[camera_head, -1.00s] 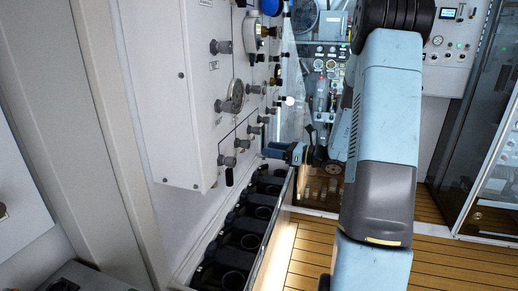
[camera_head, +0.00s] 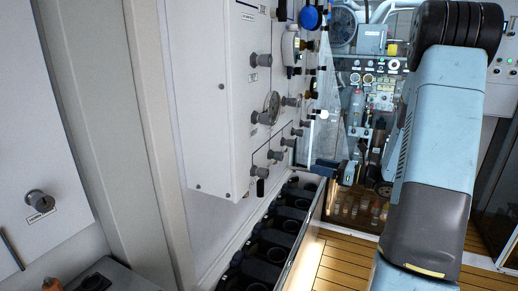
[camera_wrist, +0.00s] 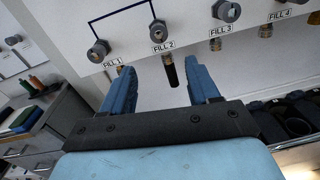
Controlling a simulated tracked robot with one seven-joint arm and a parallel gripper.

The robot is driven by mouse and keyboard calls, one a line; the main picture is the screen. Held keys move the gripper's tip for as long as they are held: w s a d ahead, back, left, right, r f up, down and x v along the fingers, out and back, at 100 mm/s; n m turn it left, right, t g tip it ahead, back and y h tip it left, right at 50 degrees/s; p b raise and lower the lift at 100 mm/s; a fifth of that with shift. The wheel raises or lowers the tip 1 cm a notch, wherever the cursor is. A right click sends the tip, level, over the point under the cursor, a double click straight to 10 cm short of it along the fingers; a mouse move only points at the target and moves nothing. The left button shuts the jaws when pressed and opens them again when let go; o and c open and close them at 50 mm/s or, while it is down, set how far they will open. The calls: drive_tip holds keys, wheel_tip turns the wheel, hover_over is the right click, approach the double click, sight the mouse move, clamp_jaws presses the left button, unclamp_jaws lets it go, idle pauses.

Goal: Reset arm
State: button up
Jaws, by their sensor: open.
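My gripper (camera_wrist: 162,90) is open in the wrist view, with two blue fingers pointing up toward the fill panel (camera_wrist: 195,60). Between the fingers and beyond them hangs the dark hose end under the FILL 2 knob (camera_wrist: 158,30); I cannot tell how far it is from the fingers. The FILL 1 knob (camera_wrist: 98,50) is to its left, and the FILL 3 (camera_wrist: 215,43) and FILL 4 (camera_wrist: 265,30) fittings are to its right. In the head view, my gripper (camera_head: 322,170) is small, beside the white panel (camera_head: 215,110), below its lower knobs.
A row of black holders (camera_head: 270,250) runs along the wall below the panel. A drawer cabinet (camera_wrist: 45,130) with coloured items on top stands at the left in the wrist view. The wooden floor (camera_head: 345,265) shows free room. A gauge panel (camera_head: 375,75) stands at the back.

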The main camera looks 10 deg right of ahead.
drive_tip(key=s+a+r+n+g+h, duration=0.25)
drive_tip(key=s+a+n+g, duration=0.25)
drive_tip(key=s+a+n, duration=0.25)
drive_tip(key=s+a+r+n+g+h, duration=0.2)
drive_tip(key=s+a+r+n+g, duration=0.25)
drive_tip(key=s+a+n, duration=0.3)
drive_tip(key=s+d+r+n+t+h, duration=0.1)
drive_tip(key=s+r+n+t+h, duration=0.1)
drive_tip(key=s+n, duration=0.4)
drive_tip(key=s+d+r+n+t+h, duration=0.1)
drive_tip(key=s+d+r+n+h, duration=0.1)
drive_tip(key=s+r+n+h, duration=0.2)
drive_tip(key=shift+s+n+t+h, duration=0.35)
drive_tip(key=shift+s+n+h, duration=0.8)
drive_tip(key=shift+h, duration=0.6)
drive_tip(key=shift+s+r, duration=0.1)
drive_tip(key=shift+s, duration=0.05)
